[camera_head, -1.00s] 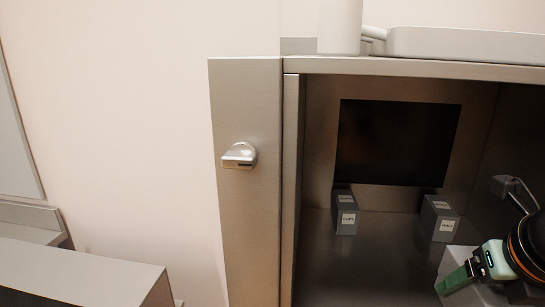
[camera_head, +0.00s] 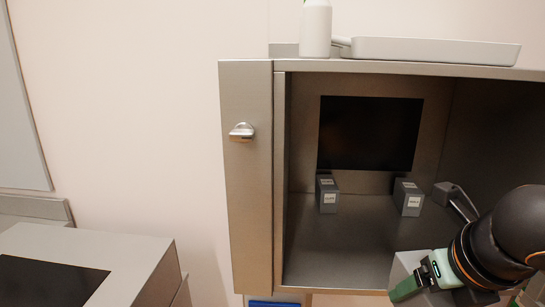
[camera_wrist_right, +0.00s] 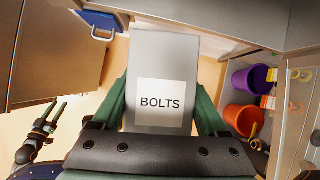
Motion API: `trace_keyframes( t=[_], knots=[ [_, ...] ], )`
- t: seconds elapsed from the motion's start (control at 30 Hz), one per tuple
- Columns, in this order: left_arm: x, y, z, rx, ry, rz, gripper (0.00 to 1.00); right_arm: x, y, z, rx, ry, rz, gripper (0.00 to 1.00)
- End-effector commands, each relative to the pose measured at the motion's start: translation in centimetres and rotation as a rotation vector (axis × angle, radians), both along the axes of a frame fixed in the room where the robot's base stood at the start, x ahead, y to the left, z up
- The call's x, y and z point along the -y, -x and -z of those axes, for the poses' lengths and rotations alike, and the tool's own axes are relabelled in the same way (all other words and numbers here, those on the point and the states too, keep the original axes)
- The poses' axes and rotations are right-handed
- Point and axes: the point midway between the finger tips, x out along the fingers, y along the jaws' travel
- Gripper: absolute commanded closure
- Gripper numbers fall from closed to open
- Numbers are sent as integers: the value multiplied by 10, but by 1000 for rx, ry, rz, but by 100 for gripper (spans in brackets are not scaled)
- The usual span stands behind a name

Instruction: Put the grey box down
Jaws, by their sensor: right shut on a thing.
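My right gripper (camera_head: 412,280) is shut on a grey box (camera_head: 405,264) at the lower right of the head view, in front of the open cabinet. In the right wrist view the box (camera_wrist_right: 165,60) sits between the two green fingers, its white label reading BOLTS facing the camera. The box is held off any surface that I can make out.
Two smaller grey labelled boxes (camera_head: 328,195) (camera_head: 408,198) stand on the cabinet floor (camera_head: 350,245), with bare floor before and between them. A grey handled thing (camera_head: 450,193) is right of them. A tray (camera_head: 435,51) and bottle (camera_head: 316,28) stand on top. Purple (camera_wrist_right: 249,79) and orange (camera_wrist_right: 243,119) containers are at right.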

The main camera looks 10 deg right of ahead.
Motion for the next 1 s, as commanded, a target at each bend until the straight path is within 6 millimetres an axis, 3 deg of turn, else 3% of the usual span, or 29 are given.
trace_keyframes(
  t=[0.2,0.6,1.0],
  knots=[
    [0,-5,-3,10,0,0,50,-69,-5,2,8,-1,-191,97],
    [0,-5,-3,10,1,-1,50,-142,5,-6,5,-1,-402,97],
    [0,-4,-2,9,0,-1,50,-154,3,8,-2,-10,-690,97]
  ],
)
